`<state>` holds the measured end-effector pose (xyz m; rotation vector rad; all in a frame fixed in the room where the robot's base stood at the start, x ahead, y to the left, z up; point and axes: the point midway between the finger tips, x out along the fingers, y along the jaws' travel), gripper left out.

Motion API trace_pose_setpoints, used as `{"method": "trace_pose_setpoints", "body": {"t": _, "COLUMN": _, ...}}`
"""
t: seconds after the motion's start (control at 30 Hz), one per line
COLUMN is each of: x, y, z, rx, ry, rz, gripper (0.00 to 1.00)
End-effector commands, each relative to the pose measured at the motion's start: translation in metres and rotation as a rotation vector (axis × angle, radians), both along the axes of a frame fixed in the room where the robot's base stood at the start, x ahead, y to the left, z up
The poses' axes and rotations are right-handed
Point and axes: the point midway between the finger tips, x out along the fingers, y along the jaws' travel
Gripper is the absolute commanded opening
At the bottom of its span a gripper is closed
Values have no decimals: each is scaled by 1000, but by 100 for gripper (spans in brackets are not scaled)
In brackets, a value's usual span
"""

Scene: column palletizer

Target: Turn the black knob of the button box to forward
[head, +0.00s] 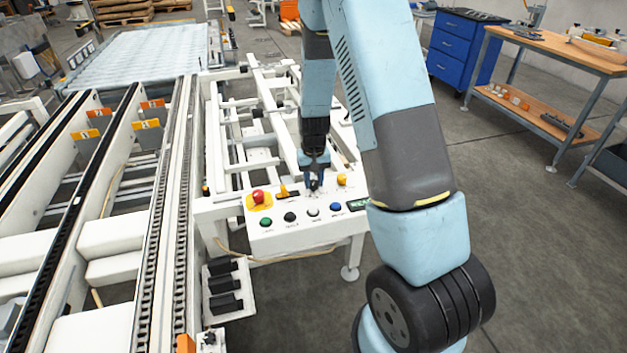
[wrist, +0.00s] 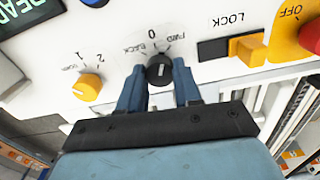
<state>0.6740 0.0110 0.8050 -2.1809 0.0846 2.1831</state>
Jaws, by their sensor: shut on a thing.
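The button box (head: 282,238) is a white panel at the front of the white frame in the head view. My gripper (head: 314,187) points down at its upper part. In the wrist view, the black knob (wrist: 160,69) sits between the two fingertips of my gripper (wrist: 159,82), which is shut on it. The labels BACK, 0 and FWD stand around the knob, upside down in this view. A light mark on the knob is small, so its exact setting is hard to tell. In the head view the fingers mostly hide the knob.
Close by are a yellow knob (wrist: 87,87), the orange LOCK switch (wrist: 247,49) and a red OFF button (wrist: 312,36). Green (head: 266,222), black, white and blue buttons line the front.

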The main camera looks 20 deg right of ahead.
Motion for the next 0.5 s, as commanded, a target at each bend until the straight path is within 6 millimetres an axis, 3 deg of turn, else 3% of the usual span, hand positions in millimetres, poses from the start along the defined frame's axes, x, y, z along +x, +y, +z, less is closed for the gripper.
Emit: {"method": "trace_pose_setpoints", "body": {"t": 0.5, "x": 0, "y": 0, "z": 0, "rx": 1, "ry": -1, "rz": -329, "gripper": 3}}
